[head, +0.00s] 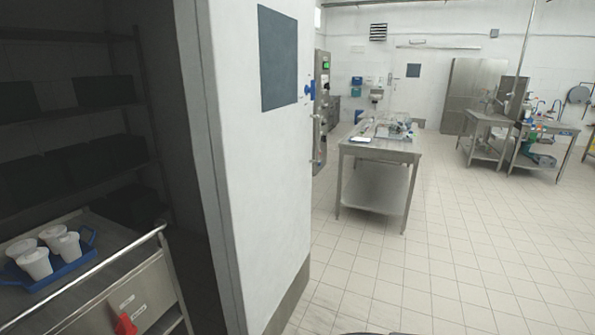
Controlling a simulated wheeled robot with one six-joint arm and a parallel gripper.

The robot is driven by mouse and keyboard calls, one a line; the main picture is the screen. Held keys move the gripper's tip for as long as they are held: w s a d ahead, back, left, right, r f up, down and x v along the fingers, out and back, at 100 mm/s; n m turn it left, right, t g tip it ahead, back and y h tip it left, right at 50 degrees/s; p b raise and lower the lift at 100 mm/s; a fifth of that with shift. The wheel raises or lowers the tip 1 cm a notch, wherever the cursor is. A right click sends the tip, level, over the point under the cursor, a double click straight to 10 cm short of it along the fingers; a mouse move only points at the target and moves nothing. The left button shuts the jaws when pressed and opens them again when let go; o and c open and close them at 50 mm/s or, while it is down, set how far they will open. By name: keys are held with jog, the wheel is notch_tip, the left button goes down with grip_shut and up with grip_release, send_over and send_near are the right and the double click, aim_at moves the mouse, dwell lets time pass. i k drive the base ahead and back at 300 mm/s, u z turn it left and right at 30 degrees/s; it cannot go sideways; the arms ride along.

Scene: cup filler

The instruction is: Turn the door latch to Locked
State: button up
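A white door or wall panel (240,160) with a dark square window (278,58) stands in the left middle of the head view. A red, lever-like part (125,324) sits on the front of a metal cart at the lower left, beside small pale labels too small to read. I cannot tell which of these is the door latch, or its setting. My gripper is not in view.
The metal cart (90,300) bears a blue tray (72,268) with several white cups (36,264) in a dark shelved recess. A steel table (378,150) stands mid-room, with more benches (487,125) at the right. The tiled floor (450,260) is open at the lower right.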

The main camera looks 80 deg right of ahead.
aim_at(311, 90)
jog(key=z, duration=3.7)
jog(key=i, duration=3.05)
jog(key=u, duration=0.95)
